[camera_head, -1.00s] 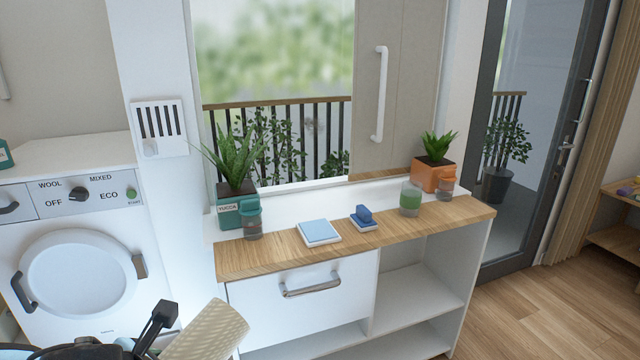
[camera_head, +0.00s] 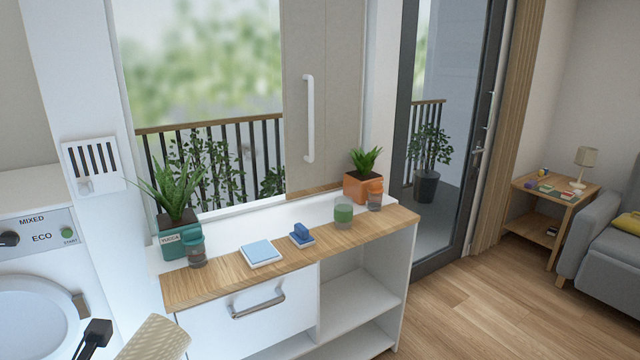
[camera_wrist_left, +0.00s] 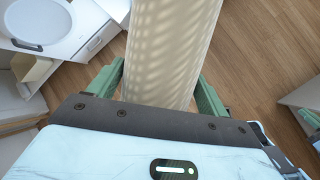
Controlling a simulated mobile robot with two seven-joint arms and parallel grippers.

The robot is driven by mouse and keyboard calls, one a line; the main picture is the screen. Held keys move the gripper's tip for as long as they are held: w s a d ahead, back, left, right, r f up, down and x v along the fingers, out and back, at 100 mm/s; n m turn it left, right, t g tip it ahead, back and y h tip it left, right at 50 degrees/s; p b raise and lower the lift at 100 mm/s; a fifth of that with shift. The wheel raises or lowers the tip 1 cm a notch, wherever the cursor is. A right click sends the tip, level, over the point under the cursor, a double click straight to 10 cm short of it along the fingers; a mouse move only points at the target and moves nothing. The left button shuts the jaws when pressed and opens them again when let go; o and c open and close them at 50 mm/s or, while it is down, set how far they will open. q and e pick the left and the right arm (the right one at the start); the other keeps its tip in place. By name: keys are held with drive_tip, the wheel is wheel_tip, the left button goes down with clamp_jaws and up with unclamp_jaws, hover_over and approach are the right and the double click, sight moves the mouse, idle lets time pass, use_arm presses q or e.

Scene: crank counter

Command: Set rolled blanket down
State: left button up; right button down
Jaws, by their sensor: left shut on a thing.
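The rolled blanket (camera_head: 156,338) is a cream, ribbed roll at the bottom left of the head view. It also fills the upper middle of the left wrist view (camera_wrist_left: 162,50). My left gripper (camera_wrist_left: 160,88) has its green fingers on both sides of the roll and is shut on it, holding it above the wood floor. In the head view only a dark part of my left arm shows beside the roll. My right gripper is not in view.
A counter (camera_head: 222,284) with a wood top carries plants, cups, a blue-white tile and a blue brush. A washing machine (camera_head: 40,300) stands at left. A side table (camera_head: 552,196) and grey sofa (camera_head: 612,245) are at right. Floor (camera_head: 470,300) between is clear.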

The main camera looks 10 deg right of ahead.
use_arm(q)
drive_tip(key=s+f, duration=0.3)
drive_tip(key=f, duration=0.5)
drive_tip(key=s+f, duration=0.4)
drive_tip(key=f, duration=0.4)
drive_tip(key=shift+f, duration=0.25)
